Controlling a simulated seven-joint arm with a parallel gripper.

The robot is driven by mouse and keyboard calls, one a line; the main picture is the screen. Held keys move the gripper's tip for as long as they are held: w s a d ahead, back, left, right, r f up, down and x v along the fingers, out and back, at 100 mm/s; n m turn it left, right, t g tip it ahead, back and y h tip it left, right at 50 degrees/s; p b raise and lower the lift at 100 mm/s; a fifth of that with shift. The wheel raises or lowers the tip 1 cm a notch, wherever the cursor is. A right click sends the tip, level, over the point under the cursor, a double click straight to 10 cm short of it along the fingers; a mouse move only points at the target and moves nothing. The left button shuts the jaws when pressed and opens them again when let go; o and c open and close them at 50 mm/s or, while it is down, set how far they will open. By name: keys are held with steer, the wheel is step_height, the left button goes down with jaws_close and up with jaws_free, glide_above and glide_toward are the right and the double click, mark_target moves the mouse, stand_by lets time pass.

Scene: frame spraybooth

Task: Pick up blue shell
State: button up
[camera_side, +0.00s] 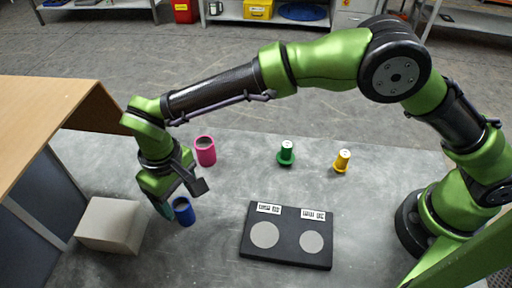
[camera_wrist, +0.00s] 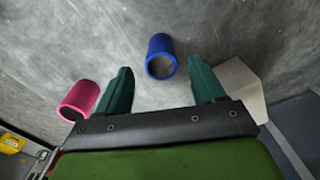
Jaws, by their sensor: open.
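The blue shell (camera_side: 183,211) is a short hollow cylinder standing on the grey table, below and beside my gripper (camera_side: 180,198) in the side view. In the wrist view the blue shell (camera_wrist: 160,56) is ahead of the two dark green fingers, roughly centred between their tips. My gripper (camera_wrist: 158,80) is open and holds nothing. The side view does not show clearly whether a finger touches the shell; in the wrist view they look apart.
A pink shell (camera_side: 205,151) stands behind my gripper. A pale block (camera_side: 112,226) lies close on the left. A black plate with two grey discs (camera_side: 288,252), a green spool-like piece (camera_side: 286,153) and a yellow one (camera_side: 342,161) are to the right. A wooden-topped bench (camera_side: 50,110) borders the left.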

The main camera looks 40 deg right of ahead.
mark_target(181, 208)
step_height(181, 208, down, 5)
steer(key=shift+a+f, duration=0.1)
stand_by(0.3)
steer(key=c, duration=1.1)
